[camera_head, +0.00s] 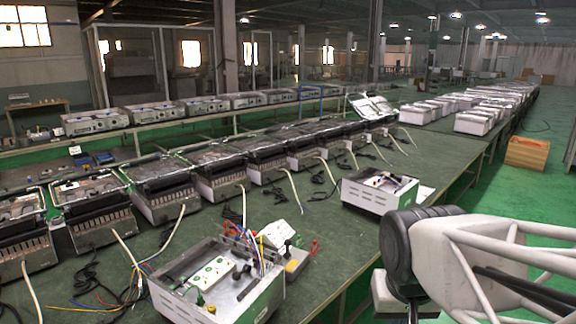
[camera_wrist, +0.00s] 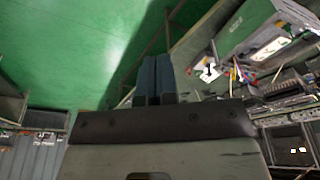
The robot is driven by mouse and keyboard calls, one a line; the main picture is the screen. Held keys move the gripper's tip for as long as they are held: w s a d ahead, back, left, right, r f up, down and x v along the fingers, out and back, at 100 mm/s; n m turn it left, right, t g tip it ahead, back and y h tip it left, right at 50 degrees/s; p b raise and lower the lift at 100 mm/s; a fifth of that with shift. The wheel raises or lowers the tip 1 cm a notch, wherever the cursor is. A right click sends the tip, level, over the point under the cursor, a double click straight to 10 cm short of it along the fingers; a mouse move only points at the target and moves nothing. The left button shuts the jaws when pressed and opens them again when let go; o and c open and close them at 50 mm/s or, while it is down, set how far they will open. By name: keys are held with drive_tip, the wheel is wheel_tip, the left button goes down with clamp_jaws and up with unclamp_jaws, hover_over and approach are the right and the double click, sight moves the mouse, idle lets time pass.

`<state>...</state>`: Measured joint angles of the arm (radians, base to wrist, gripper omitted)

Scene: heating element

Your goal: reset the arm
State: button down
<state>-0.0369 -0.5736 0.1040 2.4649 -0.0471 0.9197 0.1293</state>
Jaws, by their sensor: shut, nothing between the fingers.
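My gripper (camera_wrist: 154,80) shows in the wrist view, with its two dark fingers together and nothing between them. It points over the green floor beside the table edge. In the head view my arm fills the lower right, and the gripper's fingers are not visible there. The open white box with sockets and coloured wires (camera_head: 217,278) sits on the green table at the front. It also seems to show at the upper right of the wrist view (camera_wrist: 262,25). My gripper is apart from it and touches nothing that I can see.
A second white box (camera_head: 380,190) stands near the table's right edge, close to my arm. A row of heating units (camera_head: 160,188) with pale cables runs along the table (camera_head: 325,225). A wooden crate (camera_head: 527,152) stands on the open green floor (camera_head: 500,195) at the right.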

drive_tip(key=shift+n, duration=0.3)
drive_tip(key=shift+s+d+f, duration=0.1)
drive_tip(key=shift+s+d, duration=0.05)
drive_tip(key=shift+s, duration=0.55)
drive_tip(key=shift+s+d+f, duration=0.15)
drive_tip(key=shift+s+d, duration=0.05)
drive_tip(key=shift+s, duration=0.45)
drive_tip(key=shift+s+d+f, duration=0.1)
drive_tip(key=shift+s+d, duration=0.05)
drive_tip(key=shift+s, duration=0.55)
